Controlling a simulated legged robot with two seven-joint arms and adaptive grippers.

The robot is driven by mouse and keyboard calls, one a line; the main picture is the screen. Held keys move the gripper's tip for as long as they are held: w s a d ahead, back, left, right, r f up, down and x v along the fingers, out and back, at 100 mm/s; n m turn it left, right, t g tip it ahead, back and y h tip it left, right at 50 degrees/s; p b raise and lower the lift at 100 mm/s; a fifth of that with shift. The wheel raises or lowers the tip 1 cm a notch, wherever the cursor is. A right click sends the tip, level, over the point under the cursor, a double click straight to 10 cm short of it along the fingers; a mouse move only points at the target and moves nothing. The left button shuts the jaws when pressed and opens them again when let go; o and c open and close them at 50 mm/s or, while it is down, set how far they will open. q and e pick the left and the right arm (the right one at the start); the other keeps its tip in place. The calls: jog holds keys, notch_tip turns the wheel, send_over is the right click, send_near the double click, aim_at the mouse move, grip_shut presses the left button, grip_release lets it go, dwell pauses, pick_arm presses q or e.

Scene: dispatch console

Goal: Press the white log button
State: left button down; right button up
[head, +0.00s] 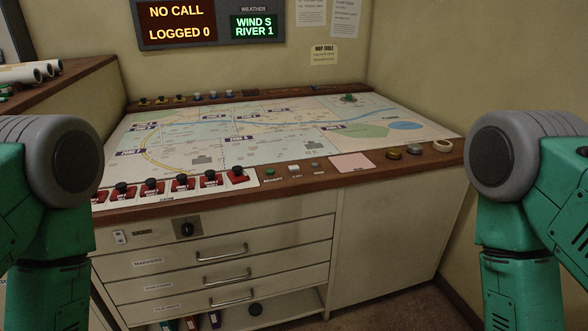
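The white log button (296,168) sits on the wooden front rim of the map table (371,156). A green button (270,171) is just left of it and a grey button (314,165) just right. The small labels under the three buttons are hard to read. Nothing touches or covers the white button. My two green arms show at the left and right edges, well apart from the buttons. Neither gripper shows in the head view.
Several red blocks with black knobs (181,183) line the front left of the map. A display (176,22) reads NO CALL, LOGGED 0. Drawers (221,254) are below. The space before the buttons is clear.

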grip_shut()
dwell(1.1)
